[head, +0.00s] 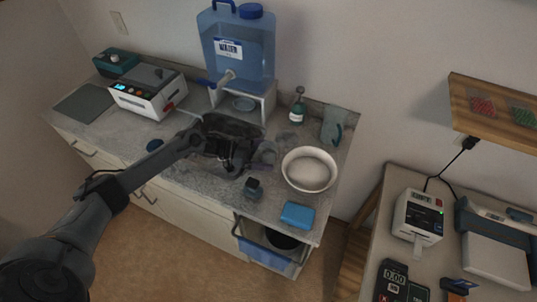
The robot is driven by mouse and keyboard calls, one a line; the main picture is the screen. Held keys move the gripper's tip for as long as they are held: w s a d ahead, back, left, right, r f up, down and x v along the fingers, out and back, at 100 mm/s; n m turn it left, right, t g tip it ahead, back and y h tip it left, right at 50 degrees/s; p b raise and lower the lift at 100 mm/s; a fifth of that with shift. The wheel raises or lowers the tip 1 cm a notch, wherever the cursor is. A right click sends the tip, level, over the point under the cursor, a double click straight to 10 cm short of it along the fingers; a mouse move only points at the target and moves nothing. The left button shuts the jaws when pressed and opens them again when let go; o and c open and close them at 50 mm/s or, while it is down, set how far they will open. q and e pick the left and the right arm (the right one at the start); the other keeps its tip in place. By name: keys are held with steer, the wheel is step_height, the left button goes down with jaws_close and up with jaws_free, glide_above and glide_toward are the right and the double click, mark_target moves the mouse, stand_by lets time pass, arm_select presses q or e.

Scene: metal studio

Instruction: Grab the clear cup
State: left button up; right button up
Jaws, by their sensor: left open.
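A translucent grey-green cup-like vessel (332,125) with a dark teal handle stands upright at the back right of the counter, near the wall. It is the only clear cup I can make out. My left gripper (228,162) is open over the dark sink basin, left of the vessel and well apart from it. Its dark fingers blend with the basin, so I cannot see whether anything is between them. My right gripper is not in view.
A white bowl (309,169), a soap bottle (297,110), a blue sponge-like block (297,215) and a small dark object (253,188) are on the counter. A blue water jug (236,50) stands on a white stand behind the sink. A wooden shelf (500,120) juts out at right.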

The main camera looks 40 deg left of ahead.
mark_target(268, 148)
arm_select(q)
steer(key=shift+w+d+f, duration=0.15)
steer(key=shift+w+d, duration=0.2)
steer(key=shift+d, duration=0.05)
steer(key=shift+c, duration=0.3)
steer(key=c, duration=1)
steer(key=shift+r, duration=0.35)
steer(key=shift+c, duration=0.2)
steer(key=shift+r, duration=1.8)
steer(key=w+d+r, duration=0.1)
steer(key=d+r, duration=0.5)
steer(key=d, duration=0.5)
steer(key=shift+w+d+r, duration=0.2)
steer(key=shift+w+r, duration=0.15)
steer(key=shift+w, duration=0.05)
